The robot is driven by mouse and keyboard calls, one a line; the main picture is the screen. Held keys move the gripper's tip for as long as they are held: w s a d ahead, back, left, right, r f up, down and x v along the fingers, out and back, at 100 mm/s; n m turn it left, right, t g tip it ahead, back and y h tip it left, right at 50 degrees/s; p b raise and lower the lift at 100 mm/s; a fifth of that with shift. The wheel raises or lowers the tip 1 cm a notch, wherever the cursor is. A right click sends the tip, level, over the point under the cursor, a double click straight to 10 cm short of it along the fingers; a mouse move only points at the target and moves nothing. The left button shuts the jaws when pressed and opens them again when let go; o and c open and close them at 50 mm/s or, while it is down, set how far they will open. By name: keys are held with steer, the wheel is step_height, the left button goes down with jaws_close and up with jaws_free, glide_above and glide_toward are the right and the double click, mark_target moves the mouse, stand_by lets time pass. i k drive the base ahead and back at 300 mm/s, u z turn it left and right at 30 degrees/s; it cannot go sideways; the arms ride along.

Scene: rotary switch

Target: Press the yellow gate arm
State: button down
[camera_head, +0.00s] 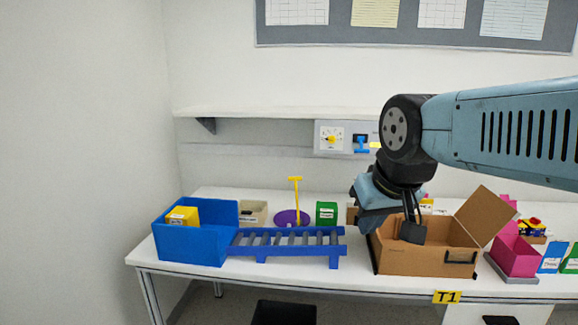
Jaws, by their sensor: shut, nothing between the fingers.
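The yellow gate arm (297,202) looks to be the upright yellow post with a short crossbar on top. It rises from a round purple base (286,218) on the table, behind the blue roller rack. My gripper (412,234) is dark and points down over the open cardboard box, well to the right of the yellow post and apart from it. It is shut, and no object shows in it. The fingertips are small and hard to make out.
The blue roller rack (290,250) and a blue bin (197,245) with a yellow box stand front left. A cardboard box (425,260) with a raised flap is under my gripper. A green box (326,212) stands beside the post. A wall panel (322,146) carries a yellow dial.

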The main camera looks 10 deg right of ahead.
mark_target(295, 179)
steer(key=z, duration=0.15)
steer(key=i, duration=1.2)
steer(key=u, duration=0.25)
